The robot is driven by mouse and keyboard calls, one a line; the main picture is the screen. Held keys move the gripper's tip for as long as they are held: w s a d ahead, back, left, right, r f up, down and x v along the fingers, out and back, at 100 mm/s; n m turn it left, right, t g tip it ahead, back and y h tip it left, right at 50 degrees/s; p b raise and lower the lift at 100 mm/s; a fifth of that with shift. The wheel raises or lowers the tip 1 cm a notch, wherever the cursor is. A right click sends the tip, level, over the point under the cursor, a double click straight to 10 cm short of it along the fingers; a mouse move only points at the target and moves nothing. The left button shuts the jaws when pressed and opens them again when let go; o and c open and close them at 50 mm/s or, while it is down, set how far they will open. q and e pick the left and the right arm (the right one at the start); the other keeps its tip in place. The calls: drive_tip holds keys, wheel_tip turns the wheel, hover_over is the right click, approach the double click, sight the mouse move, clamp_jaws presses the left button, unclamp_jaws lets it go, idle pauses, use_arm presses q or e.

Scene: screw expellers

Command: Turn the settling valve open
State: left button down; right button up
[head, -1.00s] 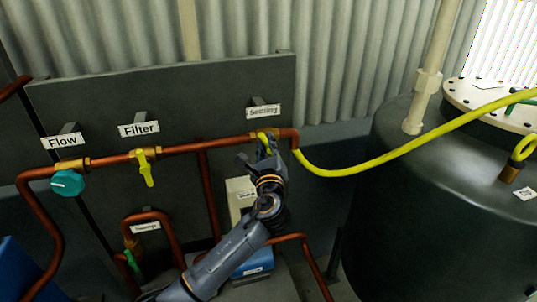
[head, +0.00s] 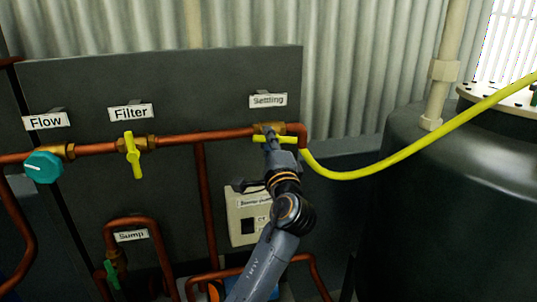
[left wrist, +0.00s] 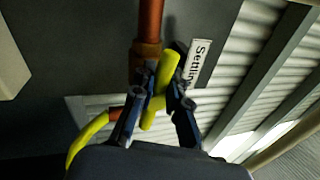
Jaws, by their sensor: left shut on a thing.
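The settling valve sits on the copper pipe under the "Settling" label (head: 268,100). Its yellow handle (head: 288,140) shows on both sides of my gripper in the head view and lies nearly in line with the horizontal pipe. My left gripper (head: 270,142) is shut on this handle; its fingers hide the handle's middle. In the left wrist view the yellow handle (left wrist: 168,70) passes between the two fingers (left wrist: 161,95), slightly tilted to the pipe. The brass valve body (left wrist: 147,55) is partly hidden behind the fingers. My right gripper is not in view.
On the same pipe are the yellow filter valve (head: 133,155), its handle upright, and the teal flow knob (head: 43,167). A yellow hose (head: 390,160) runs from the pipe end past a dark tank (head: 450,190). A pale box (head: 245,215) is below the valve.

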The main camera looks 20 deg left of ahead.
use_arm(q)
drive_tip(key=shift+f+n+g+y+b, duration=0.15)
drive_tip(key=shift+n+y+b, duration=0.1)
drive_tip(key=shift+n+b, duration=0.35)
drive_tip(key=shift+f+n+g+y+b, duration=0.15)
drive_tip(key=shift+n+y+b, duration=0.1)
drive_tip(key=shift+n+b, duration=0.35)
drive_tip(key=c, duration=1.3)
unclamp_jaws()
drive_tip(key=shift+r, duration=0.1)
drive_tip(key=shift+c, duration=0.2)
drive_tip(key=v, duration=0.7)
drive_tip(key=shift+s+d, duration=0.15)
drive_tip(key=shift+s, duration=0.05)
